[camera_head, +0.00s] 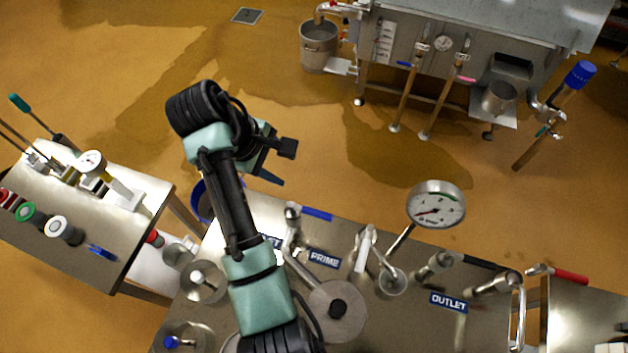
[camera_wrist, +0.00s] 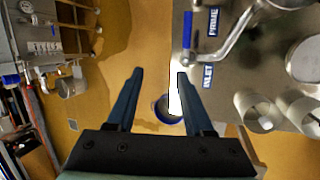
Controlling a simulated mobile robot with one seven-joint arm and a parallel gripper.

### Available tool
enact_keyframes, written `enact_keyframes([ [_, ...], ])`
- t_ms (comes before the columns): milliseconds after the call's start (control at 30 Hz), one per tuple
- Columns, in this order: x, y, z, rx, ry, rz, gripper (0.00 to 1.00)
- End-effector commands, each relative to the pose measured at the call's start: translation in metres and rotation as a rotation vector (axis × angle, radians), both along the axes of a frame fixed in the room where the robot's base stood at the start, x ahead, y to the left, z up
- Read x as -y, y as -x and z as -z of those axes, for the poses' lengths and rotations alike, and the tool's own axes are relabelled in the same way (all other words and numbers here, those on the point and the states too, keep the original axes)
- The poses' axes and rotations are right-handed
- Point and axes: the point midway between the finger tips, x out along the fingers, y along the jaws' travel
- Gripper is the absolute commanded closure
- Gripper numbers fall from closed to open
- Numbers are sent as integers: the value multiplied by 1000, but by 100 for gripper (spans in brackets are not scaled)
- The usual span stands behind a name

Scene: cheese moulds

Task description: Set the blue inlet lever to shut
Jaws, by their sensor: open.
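The blue inlet lever (camera_head: 317,214) is a short blue handle on a metal valve at the far edge of the steel table, pointing right in the head view. The inlet label is partly hidden behind my arm there. In the wrist view the blue lever (camera_wrist: 187,25) is at the top, along the table edge, with the inlet label (camera_wrist: 208,78) below it. My gripper (camera_head: 280,163) is open and empty, over the floor beyond the table edge and apart from the lever. In the wrist view its fingers (camera_wrist: 160,74) point up the picture, the lever ahead and right.
Pipes, a white handle (camera_head: 362,250), a gauge (camera_head: 436,205) and the black-handled outlet lever (camera_head: 478,262) stand along the table. A blue bucket (camera_head: 203,200) sits below at left. A panel with knobs (camera_head: 60,230) stands further left. The floor beyond the table is open.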

Motion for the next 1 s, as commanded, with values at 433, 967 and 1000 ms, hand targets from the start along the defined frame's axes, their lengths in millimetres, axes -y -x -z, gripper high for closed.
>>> enact_keyframes([
  [433,23,35,45,-217,103,-40,48],
  [967,59,29,125,-209,100,-40,48],
  [1000,60,29,127,-209,101,-40,48],
])
